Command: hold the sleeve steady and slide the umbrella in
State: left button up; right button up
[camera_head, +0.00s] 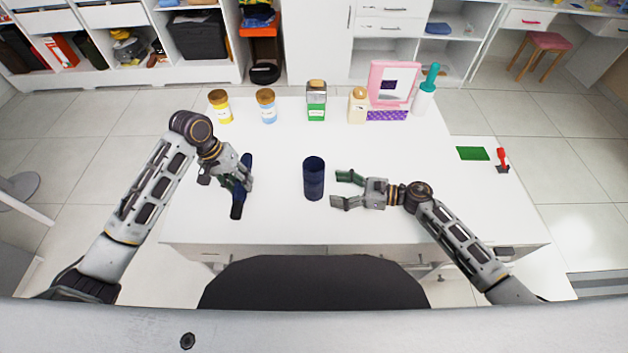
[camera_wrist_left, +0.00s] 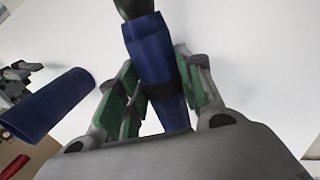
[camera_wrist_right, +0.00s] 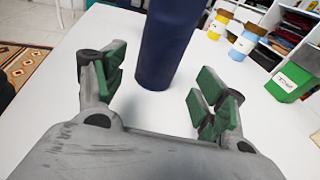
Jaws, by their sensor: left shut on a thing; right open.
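A dark blue cylindrical sleeve (camera_head: 314,182) stands upright on the white table near its middle. It also shows in the left wrist view (camera_wrist_left: 45,103) and, between the open fingers, in the right wrist view (camera_wrist_right: 166,45). A folded blue umbrella (camera_head: 240,192) with a black end is in my left gripper (camera_head: 236,180), to the left of the sleeve. In the left wrist view the umbrella (camera_wrist_left: 152,55) lies between the shut green-padded fingers. My right gripper (camera_head: 346,190) is open, just right of the sleeve, fingers pointing at it and apart from it.
Several things line the table's back edge: a yellow jar (camera_head: 220,108), a blue jar (camera_head: 267,107), a green-labelled container (camera_head: 316,102), a cream bottle (camera_head: 358,107), a pink frame (camera_head: 389,70) and a teal-topped bottle (camera_head: 425,95). The table between the grippers and this row is clear.

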aim_at(323, 187)
pick_arm(q)
jog(key=shift+r, duration=0.2)
pick_arm(e)
jog(key=x, duration=0.3)
jog(key=shift+a, duration=0.15)
pick_arm(q)
jog(key=shift+f+b, duration=0.3)
jog(key=shift+f, duration=0.2)
pick_arm(e)
jog(key=shift+x, duration=0.75)
pick_arm(q)
jog(key=shift+f+b, duration=0.45)
jog(key=shift+b, duration=0.05)
pick_arm(e)
jog(key=shift+x, duration=1.25)
jog(key=c, duration=0.8)
jog(key=shift+c, duration=0.2)
